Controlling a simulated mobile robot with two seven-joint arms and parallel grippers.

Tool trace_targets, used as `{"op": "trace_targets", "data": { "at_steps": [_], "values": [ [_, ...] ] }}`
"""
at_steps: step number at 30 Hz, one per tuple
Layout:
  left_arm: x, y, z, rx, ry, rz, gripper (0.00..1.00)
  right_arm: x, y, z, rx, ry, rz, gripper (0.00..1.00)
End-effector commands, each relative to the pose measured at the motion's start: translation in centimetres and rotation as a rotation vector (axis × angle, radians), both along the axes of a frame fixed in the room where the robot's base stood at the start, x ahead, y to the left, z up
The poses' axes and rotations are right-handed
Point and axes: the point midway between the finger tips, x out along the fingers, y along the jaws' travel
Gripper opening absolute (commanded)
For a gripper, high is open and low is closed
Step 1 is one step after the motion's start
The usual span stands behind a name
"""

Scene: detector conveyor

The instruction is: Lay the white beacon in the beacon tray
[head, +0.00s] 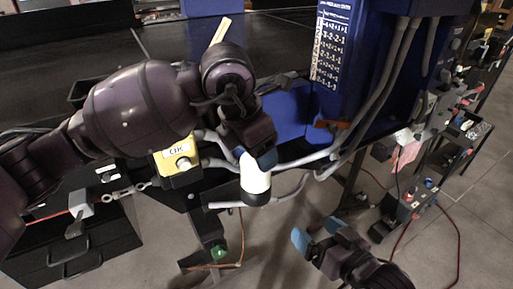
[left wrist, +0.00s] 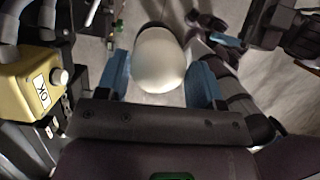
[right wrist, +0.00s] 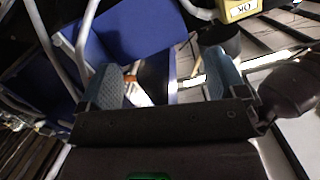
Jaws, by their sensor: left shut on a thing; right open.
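The white beacon (head: 256,181) is a rounded white piece with a dark lower edge in the head view. My left gripper (head: 260,160) is shut on it and holds it in the air in front of the conveyor's near edge. In the left wrist view the beacon (left wrist: 158,62) sits between the two blue fingers, its rounded white end towards the camera. My right gripper (head: 316,234) is open and empty, lower and to the right of the beacon. I cannot tell for certain which thing is the beacon tray; a dark open bin (head: 84,97) is partly hidden behind my left arm.
A yellow button box (head: 177,160) stands just left of the beacon. Grey tubes (head: 330,157) run along the edge near it. A blue cabinet (head: 340,60) with a number chart stands behind. Black shelves (head: 410,208) with tools are at right. The black conveyor (head: 80,50) is largely clear.

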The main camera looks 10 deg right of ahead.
Motion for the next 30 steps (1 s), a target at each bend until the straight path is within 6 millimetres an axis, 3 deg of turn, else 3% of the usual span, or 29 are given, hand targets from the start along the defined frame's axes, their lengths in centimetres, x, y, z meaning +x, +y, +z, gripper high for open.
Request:
{"op": "trace_targets", "data": {
  "at_steps": [1,9,16,20,30],
  "values": [
    [0.0,0.0,0.0,-0.001,0.0,0.0,0.31,-0.4,-1.0,-2.2,-0.001,0.042,-0.05,0.9],
    [0.0,0.0,0.1,-0.001,0.0,0.0,0.31,-3.9,-6.2,-12.2,-0.092,0.208,-0.245,0.9],
    [0.0,0.0,0.1,-0.001,0.0,0.0,0.31,-7.1,-9.5,-18.7,-0.231,0.298,-0.329,0.9],
    [0.0,0.0,0.1,-0.001,0.0,0.0,0.31,-7.6,-10.7,-20.7,-0.352,0.292,-0.312,0.9],
    [0.2,0.2,0.2,-0.001,-0.001,0.005,0.31,-7.4,-10.7,-20.4,-0.415,0.261,-0.285,0.9]
  ]
}}
